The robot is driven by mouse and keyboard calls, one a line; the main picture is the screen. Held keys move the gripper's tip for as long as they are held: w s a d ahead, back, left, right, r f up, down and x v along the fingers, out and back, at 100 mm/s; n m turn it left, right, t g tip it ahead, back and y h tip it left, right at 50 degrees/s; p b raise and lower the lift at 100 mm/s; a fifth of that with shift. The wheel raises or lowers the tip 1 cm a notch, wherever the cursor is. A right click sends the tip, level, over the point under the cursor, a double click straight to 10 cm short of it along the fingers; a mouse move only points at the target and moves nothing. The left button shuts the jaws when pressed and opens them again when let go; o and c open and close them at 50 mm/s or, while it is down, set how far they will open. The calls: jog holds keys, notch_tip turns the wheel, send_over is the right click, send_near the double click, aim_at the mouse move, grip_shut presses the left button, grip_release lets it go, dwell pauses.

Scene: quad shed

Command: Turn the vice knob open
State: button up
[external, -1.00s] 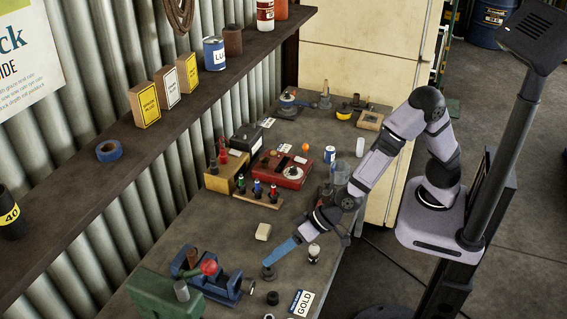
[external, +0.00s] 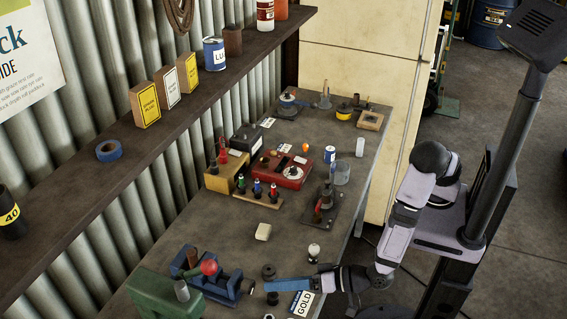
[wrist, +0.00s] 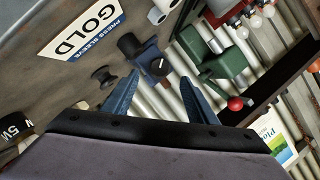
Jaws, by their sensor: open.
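The vice (external: 222,286) is blue and stands at the near left of the bench in the external view. In the wrist view the blue vice (wrist: 150,50) is ahead of my gripper, and its round black knob (wrist: 159,67) with a white mark faces me. My gripper (external: 267,285) is to the right of the vice in the external view, its blue fingers pointing left toward it. In the wrist view my gripper (wrist: 160,77) is open and empty, and the knob appears between its fingertips. I cannot see the fingers touching the knob.
A green machine (external: 165,295) with a red ball lever (external: 209,267) stands close beside the vice. Black round parts (external: 268,271) and a GOLD label card (external: 302,303) lie near my fingers. A pale block (external: 263,232) is farther back. The bench middle is fairly clear.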

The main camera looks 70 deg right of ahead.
aim_at(253, 286)
jog(key=shift+p+x, duration=1.15)
jog(key=shift+x, duration=2.25)
jog(key=c, duration=1.1)
